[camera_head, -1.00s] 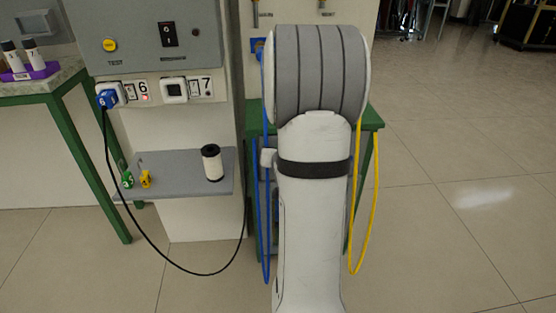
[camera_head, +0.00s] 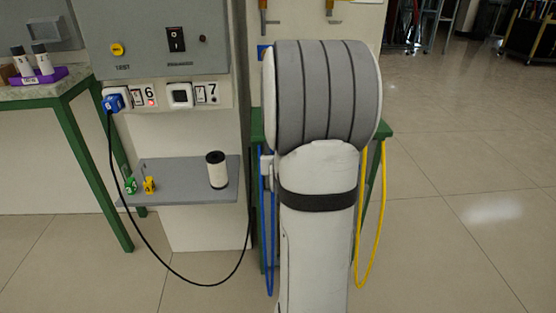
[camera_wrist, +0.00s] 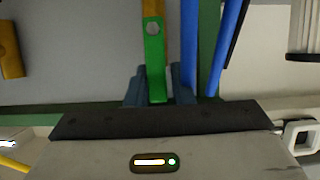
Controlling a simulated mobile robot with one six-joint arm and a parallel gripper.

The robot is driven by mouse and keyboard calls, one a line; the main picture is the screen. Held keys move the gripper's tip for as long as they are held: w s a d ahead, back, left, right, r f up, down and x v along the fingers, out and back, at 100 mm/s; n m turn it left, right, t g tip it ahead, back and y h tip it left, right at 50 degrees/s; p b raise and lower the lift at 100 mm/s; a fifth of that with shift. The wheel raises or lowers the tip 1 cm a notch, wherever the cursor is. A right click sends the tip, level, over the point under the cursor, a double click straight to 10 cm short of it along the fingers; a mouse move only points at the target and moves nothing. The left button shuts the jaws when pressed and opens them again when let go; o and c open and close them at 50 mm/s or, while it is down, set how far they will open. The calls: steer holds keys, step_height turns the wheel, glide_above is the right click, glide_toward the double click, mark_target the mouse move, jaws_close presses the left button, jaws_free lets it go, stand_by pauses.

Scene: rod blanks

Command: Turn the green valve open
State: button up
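The green valve handle (camera_wrist: 155,62) shows in the wrist view as a flat bar with a round bolt near its top. It runs along a yellow pipe (camera_wrist: 153,7). My gripper (camera_wrist: 159,88) has one dark finger on each side of the handle's lower end. The fingers are very near the handle, but I cannot tell whether they press on it. In the head view, my arm hides the green valve and my gripper.
Blue hoses (camera_wrist: 215,45) run close to the right of the handle. Another yellow fitting (camera_wrist: 11,48) is at the left. In the head view, a grey shelf (camera_head: 185,190) holds a white cylinder (camera_head: 217,170). A black cable hangs from a blue plug (camera_head: 113,103).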

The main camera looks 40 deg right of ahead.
steer(key=o, duration=0.4)
steer(key=shift+f, duration=0.15)
steer(key=shift+c, duration=0.2)
steer(key=shift+s, duration=0.1)
steer(key=p+v, duration=0.1)
steer(key=v, duration=0.6)
steer(key=shift+s+a+p, duration=0.25)
steer(key=shift+s+p, duration=0.05)
steer(key=shift+p, duration=0.1)
